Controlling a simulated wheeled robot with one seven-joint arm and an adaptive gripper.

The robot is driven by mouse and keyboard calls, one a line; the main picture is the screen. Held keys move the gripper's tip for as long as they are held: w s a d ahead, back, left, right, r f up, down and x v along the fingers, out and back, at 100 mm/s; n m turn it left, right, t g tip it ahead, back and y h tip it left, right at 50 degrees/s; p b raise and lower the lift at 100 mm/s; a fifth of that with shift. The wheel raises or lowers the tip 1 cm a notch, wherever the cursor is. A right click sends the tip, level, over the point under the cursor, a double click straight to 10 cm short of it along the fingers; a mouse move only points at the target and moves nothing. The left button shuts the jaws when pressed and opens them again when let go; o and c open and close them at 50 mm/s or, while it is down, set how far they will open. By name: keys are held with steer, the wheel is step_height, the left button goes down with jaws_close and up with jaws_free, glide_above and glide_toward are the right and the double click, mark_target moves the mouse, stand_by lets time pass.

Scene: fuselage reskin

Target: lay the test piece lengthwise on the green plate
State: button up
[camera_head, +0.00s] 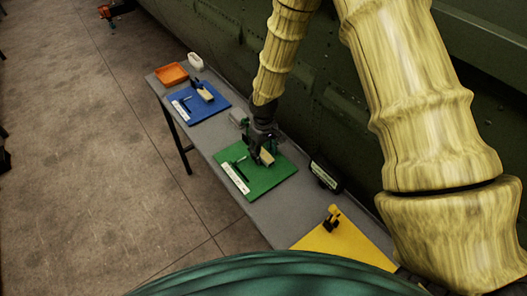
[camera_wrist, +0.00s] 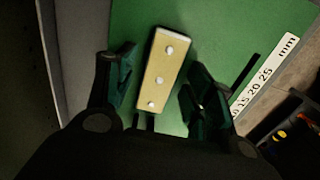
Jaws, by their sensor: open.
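The test piece (camera_wrist: 164,67) is a pale yellow block with several light round spots on its top. It lies on the green plate (camera_wrist: 220,25), near the plate's left edge in the wrist view, and looks tilted a little from upright in that picture. In the head view the piece (camera_head: 267,157) shows on the green plate (camera_head: 262,184) just beside my gripper (camera_head: 258,156). In the wrist view my gripper (camera_wrist: 155,88) is open, with one dark green finger on each side of the piece and gaps between. I cannot tell its height above the plate.
A scale strip (camera_wrist: 268,72) marked in mm lies along the green plate, with a dark rod beside it. A blue plate (camera_head: 208,112) with another block, an orange tray (camera_head: 171,73) and a white container (camera_head: 195,61) stand farther along the bench. A yellow plate (camera_head: 345,242) is nearer.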

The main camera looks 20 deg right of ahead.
mark_target(264, 154)
step_height(264, 154, up, 12)
steer(key=b, duration=0.4)
steer(key=shift+b, duration=0.35)
